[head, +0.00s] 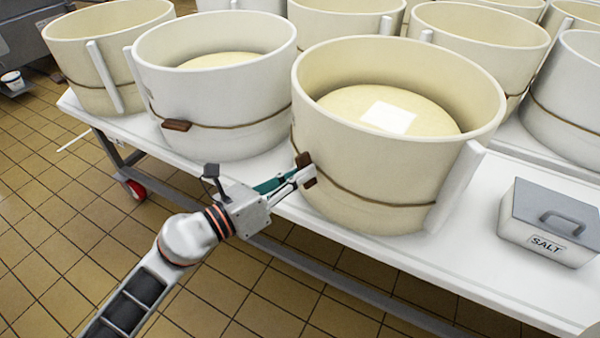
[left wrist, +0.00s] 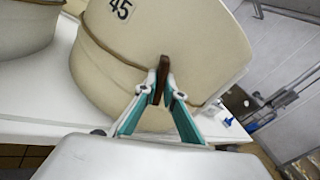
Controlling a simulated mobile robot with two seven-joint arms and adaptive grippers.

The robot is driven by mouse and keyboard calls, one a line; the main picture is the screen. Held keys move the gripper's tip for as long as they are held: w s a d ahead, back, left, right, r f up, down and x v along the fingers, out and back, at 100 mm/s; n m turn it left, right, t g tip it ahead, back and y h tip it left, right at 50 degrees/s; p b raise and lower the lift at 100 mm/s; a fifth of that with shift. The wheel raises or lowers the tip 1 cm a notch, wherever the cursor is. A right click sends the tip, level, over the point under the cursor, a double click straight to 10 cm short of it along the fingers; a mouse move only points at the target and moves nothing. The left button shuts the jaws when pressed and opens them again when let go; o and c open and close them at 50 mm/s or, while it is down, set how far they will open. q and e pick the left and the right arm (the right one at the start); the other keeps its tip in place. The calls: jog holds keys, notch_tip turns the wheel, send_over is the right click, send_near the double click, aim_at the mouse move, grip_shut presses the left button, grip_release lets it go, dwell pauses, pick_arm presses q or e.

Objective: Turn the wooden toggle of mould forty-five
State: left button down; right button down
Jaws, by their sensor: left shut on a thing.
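Mould forty-five is a cream round mould (head: 385,180) at the front of the white table, with a cord around it and a pale cheese inside bearing a white label. Its number 45 plate (left wrist: 121,8) shows in the left wrist view. The brown wooden toggle (head: 304,161) sits at the cord on the mould's left side. My left gripper (head: 303,178) is shut on the toggle; in the left wrist view the toggle (left wrist: 158,80) stands on edge between the fingertips. My right gripper is out of view.
Another mould (head: 215,90) stands close on the left with its own wooden toggle (head: 176,125) on its cord. More moulds fill the table behind. A grey-lidded salt box (head: 550,222) stands at the right. The white table's (head: 440,280) front edge runs below; tiled floor lies in front.

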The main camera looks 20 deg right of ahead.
pick_arm(q)
jog(key=m, duration=0.3)
jog(key=shift+f, duration=0.1)
jog(key=shift+m+b, duration=0.35)
jog(key=shift+m, duration=0.55)
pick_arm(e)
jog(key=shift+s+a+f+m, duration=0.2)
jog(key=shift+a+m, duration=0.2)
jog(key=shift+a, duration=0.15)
pick_arm(q)
jog(key=c, duration=2.1)
grip_release()
jog(key=shift+c, duration=0.2)
jog(key=v, duration=1.2)
jog(key=shift+r, duration=0.2)
